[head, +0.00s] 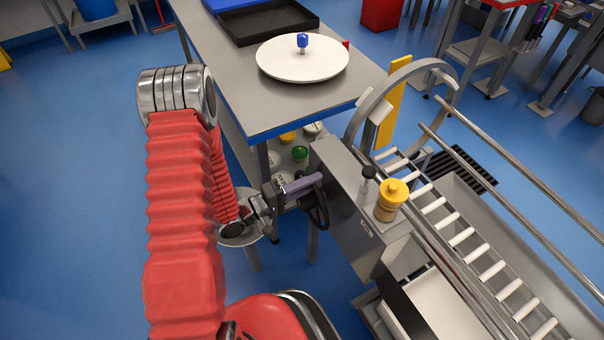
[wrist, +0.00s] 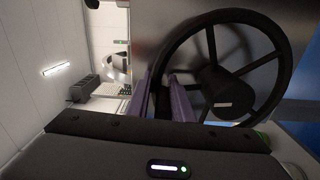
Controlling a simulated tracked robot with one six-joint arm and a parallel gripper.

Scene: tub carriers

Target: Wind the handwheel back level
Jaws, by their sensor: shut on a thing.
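The handwheel (wrist: 278,76) is a black spoked wheel with a round hub. It fills the right half of the wrist view, mounted on a grey panel. In the head view the handwheel (head: 320,211) shows edge-on at the left side of the grey machine housing (head: 345,180). My gripper (wrist: 165,98) has purple fingers and is shut on the wheel's rim at its left side in the wrist view. In the head view my gripper (head: 304,186) reaches the wheel from the left. The gripped bit of rim is partly hidden by the fingers.
A roller conveyor (head: 450,225) with rails and a hoop-shaped frame (head: 368,95) stands right of the housing. A yellow-topped knob (head: 393,192) and a small black lever (head: 368,178) sit on top. A steel table (head: 225,70) holds a white disc (head: 302,62) and black tray (head: 268,22).

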